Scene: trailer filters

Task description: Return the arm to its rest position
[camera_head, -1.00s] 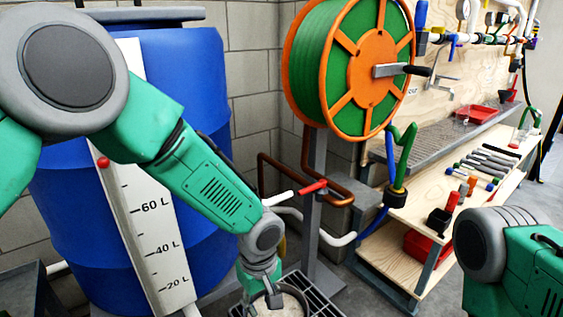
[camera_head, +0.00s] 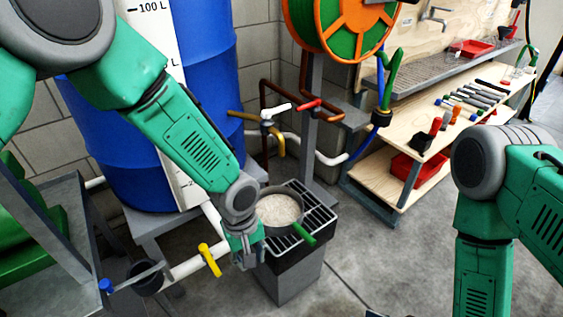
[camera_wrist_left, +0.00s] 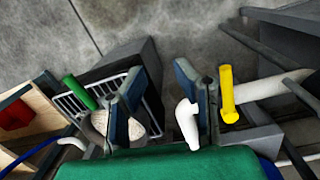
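My left arm (camera_head: 190,140) reaches in from the left in the head view. Its gripper (camera_head: 247,260) points down, just left of and in front of a grey pan (camera_head: 262,229) with pale contents and a green handle (camera_head: 303,233). In the left wrist view the two fingers of the left gripper (camera_wrist_left: 160,90) stand apart with nothing held between them. The pan's green handle (camera_wrist_left: 80,92) is left of the fingers there.
The pan sits on a grated stand (camera_head: 318,213). Close to the left gripper is a yellow valve handle (camera_head: 209,260) on a white pipe. A blue barrel (camera_head: 120,150) stands behind the arm. A wooden bench (camera_head: 430,140) with tools is at right. Floor (camera_head: 390,270) in front is clear.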

